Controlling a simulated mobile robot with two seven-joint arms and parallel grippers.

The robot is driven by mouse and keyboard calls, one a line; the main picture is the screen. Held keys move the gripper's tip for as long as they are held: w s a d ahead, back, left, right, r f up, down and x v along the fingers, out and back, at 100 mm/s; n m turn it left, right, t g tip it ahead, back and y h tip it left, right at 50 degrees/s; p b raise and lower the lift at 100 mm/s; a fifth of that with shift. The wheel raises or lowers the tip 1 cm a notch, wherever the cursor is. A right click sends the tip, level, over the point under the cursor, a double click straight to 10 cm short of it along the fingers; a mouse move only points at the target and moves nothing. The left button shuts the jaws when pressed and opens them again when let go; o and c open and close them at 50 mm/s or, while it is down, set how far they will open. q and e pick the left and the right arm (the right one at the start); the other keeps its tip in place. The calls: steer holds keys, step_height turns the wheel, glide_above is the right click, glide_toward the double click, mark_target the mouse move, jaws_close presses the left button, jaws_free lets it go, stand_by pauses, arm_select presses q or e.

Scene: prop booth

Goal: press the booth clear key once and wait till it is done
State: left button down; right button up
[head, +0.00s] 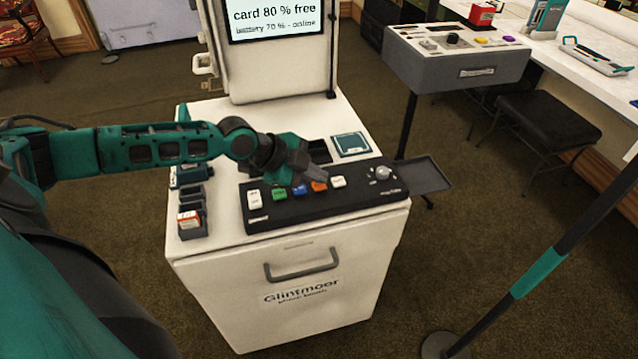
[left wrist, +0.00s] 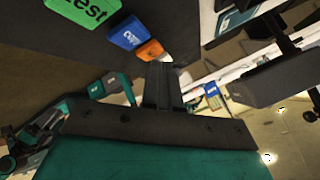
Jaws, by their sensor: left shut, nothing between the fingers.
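The booth's black key panel (head: 325,200) lies on the white booth top and carries a white, a green, a blue (head: 300,190), an orange (head: 319,185) and another white key (head: 338,181), plus a round knob. My left gripper (head: 316,178) is shut and empty, its tips low over the panel close to the blue and orange keys; I cannot tell whether they touch one. The left wrist view shows the closed fingers (left wrist: 162,85), the green key reading "test" (left wrist: 84,10), the blue key (left wrist: 128,33) and the orange key (left wrist: 151,50). The blue and orange labels are too small to read surely.
The booth screen (head: 272,20) reads "card 80 % free" and "battery 70 % - online". Small dark holders (head: 193,210) stand at the booth top's left. A teal card (head: 351,143) lies behind the panel, a grey side tray (head: 428,175) at right. A post stands at right.

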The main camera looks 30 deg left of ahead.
mark_target(315, 186)
arm_select(q)
steer(key=shift+f, duration=0.4)
stand_by(0.5)
steer(key=shift+r+p, duration=0.5)
steer(key=shift+r, duration=0.3)
step_height(315, 186, up, 5)
steer(key=p, duration=0.4)
steer(key=shift+r, duration=0.1)
stand_by(0.5)
